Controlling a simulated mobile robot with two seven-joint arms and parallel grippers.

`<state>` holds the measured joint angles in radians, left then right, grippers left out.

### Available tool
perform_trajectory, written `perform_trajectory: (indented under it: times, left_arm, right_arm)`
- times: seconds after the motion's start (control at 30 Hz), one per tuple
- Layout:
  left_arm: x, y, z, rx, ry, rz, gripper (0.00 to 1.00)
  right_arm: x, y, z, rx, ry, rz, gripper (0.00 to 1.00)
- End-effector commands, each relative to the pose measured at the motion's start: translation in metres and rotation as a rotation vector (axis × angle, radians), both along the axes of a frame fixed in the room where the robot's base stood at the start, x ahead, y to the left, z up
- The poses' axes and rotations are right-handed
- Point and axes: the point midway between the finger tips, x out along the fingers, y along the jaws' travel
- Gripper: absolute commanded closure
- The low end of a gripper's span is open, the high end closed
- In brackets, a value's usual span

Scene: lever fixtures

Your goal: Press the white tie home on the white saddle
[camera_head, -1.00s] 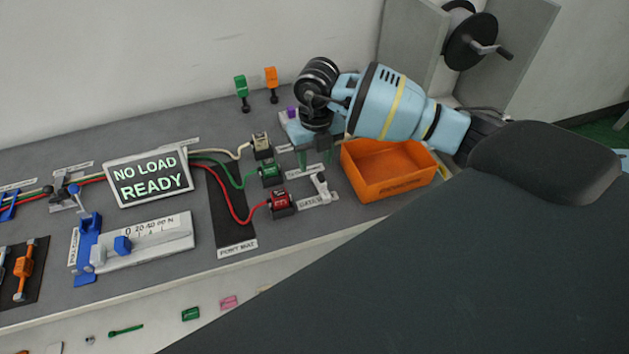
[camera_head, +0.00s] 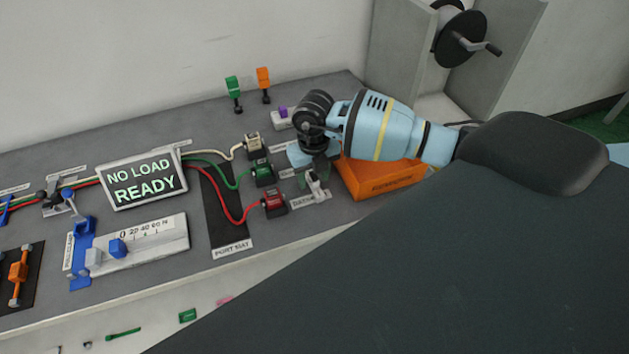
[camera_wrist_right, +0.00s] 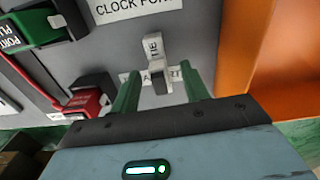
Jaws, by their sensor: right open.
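The white tie (camera_wrist_right: 153,48), lettered TIE, shows between my right fingers in the right wrist view. It is a short bar on a small fixture on the bench. In the head view the tie (camera_head: 315,184) looks tilted up above a white labelled plate. The white saddle is mostly hidden under the tie and I cannot tell its outline. My right gripper (camera_wrist_right: 160,72) is open, with one green finger on each side of the tie fixture and nothing held. In the head view the right gripper (camera_head: 318,172) is just above and behind the tie. My left gripper is out of view.
An orange bin (camera_head: 380,185) stands close to the right of my right gripper. A green plug (camera_head: 263,173) and a red plug (camera_head: 274,204) with cables sit to the left. A display (camera_head: 143,179) reads NO LOAD READY. A purple-topped block (camera_head: 283,117) is behind.

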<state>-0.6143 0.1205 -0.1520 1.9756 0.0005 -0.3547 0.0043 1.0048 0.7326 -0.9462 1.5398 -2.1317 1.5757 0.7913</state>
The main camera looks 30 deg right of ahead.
Motion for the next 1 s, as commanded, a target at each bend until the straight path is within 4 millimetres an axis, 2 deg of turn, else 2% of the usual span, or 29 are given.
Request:
perform_trajectory:
  times: [0.1, 0.33, 0.7, 1.0]
  left_arm:
    - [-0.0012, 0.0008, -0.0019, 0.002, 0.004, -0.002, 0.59]
    - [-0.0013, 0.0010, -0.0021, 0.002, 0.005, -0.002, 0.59]
    - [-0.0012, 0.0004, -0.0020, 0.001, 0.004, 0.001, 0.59]
    - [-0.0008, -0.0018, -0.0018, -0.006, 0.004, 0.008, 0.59]
  right_arm:
    - [-0.0012, 0.0003, -0.0108, 0.000, 0.004, 0.001, 0.55]
    - [-0.0010, 0.0004, -0.0115, 0.000, 0.003, 0.002, 0.55]
    - [-0.0009, 0.0006, -0.0112, 0.001, 0.003, 0.002, 1.00]
    - [-0.0006, 0.0006, -0.0094, 0.000, 0.002, 0.002, 1.00]
